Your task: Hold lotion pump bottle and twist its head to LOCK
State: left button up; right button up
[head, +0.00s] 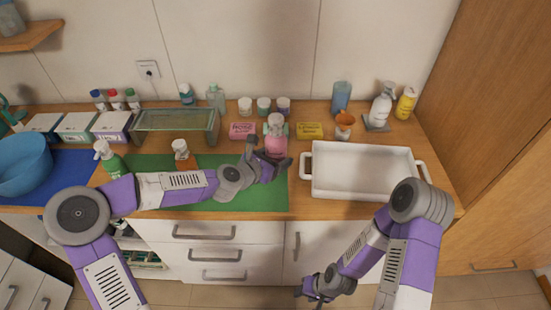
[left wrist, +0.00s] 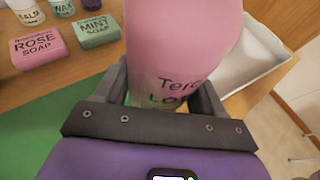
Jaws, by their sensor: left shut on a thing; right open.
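A pink lotion pump bottle (head: 276,146) with a pale pump head (head: 275,120) stands upright at the right part of the green mat. My left gripper (head: 268,160) is shut around its body. In the left wrist view the pink bottle (left wrist: 180,50) fills the middle between the two fingers, with dark lettering partly hidden. The pump head is outside that view, and its lock position is too small to tell in the head view. My right gripper (head: 318,286) is open and empty, low in front of the cabinet doors, well away from the bottle.
A white tray (head: 308,180) stands right of the bottle. Pink rose soap (head: 243,130), yellow soap (head: 309,130) and small jars (head: 264,105) are behind. The green mat (head: 265,196) is clear in front.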

aim_at(276, 185)
pick_arm(q)
notch_tip(276, 185, down, 10)
jog(key=b, duration=0.9)
jog(key=shift+r, duration=0.25)
jog(key=shift+f+b, duration=0.25)
jog(key=shift+b, duration=0.15)
